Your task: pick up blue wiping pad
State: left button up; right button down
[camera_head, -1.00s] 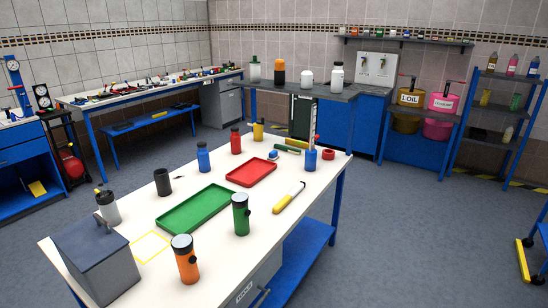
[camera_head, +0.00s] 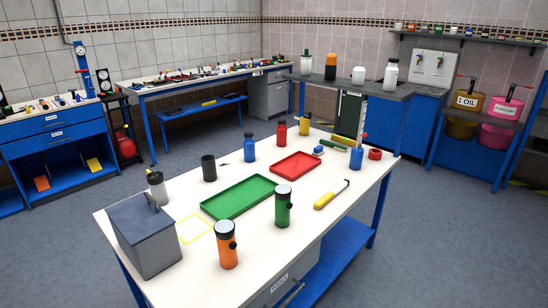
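A small blue item with a pale part, which looks like the blue wiping pad (camera_head: 318,150), lies on the white table (camera_head: 262,240). It is near the far right end, just behind the red tray (camera_head: 296,166) and left of the blue cup (camera_head: 356,158). It is small in the picture, so its detail is hard to tell. Neither of my grippers is in view.
A green tray (camera_head: 238,197), a black-and-yellow tool (camera_head: 331,195), a green bottle (camera_head: 283,206), an orange bottle (camera_head: 226,244) and a grey box (camera_head: 144,235) stand or lie on the table. A red tape roll (camera_head: 375,154) sits at its right edge. Floor right of the table is clear.

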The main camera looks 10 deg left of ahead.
aim_at(317, 152)
jog(key=i+l, duration=0.4)
jog(key=i+l+u, duration=0.1)
jog(key=i+l, duration=0.3)
jog(key=l, duration=0.25)
jog(key=i+l+u, duration=0.1)
jog(key=i+l, duration=0.3)
jog(key=l, duration=0.15)
